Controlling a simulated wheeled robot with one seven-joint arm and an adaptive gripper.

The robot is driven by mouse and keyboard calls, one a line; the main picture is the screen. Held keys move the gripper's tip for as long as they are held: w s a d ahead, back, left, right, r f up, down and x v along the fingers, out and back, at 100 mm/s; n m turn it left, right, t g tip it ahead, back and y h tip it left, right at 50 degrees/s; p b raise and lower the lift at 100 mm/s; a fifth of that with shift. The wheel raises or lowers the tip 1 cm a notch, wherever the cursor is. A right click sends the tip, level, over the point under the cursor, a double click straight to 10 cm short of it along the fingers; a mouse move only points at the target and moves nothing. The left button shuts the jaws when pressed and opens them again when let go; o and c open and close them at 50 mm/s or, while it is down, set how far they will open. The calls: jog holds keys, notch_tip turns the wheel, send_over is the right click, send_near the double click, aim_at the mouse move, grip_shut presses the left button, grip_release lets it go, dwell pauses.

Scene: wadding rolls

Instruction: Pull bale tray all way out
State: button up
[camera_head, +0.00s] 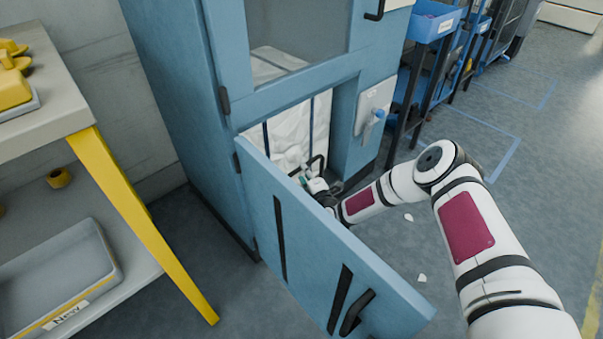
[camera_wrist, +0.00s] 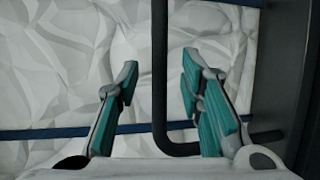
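The white wrapped bale (camera_head: 290,140) with dark straps sits inside the blue cabinet's lower opening. It fills most of the wrist view (camera_wrist: 60,75), crossed by blue straps. A black bar handle (camera_wrist: 160,45) stands in front of the bale and bends to the right near its lower end. My gripper (camera_wrist: 160,82) is open, with one teal-padded finger on each side of the bar; gaps show on both sides. In the head view my gripper (camera_head: 312,182) is at the opening, partly hidden by the open door. The tray's base is hidden behind the door.
The blue lower door (camera_head: 315,240) is swung open in front of the cabinet (camera_head: 185,100), left of my forearm. A yellow-legged bench (camera_head: 140,215) stands at left. Blue racks (camera_head: 430,70) stand at the back right. Small white scraps (camera_head: 422,278) lie on the floor.

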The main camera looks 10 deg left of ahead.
jog(key=shift+b+x, duration=0.8)
jog(key=shift+x, duration=1.35)
grip_shut()
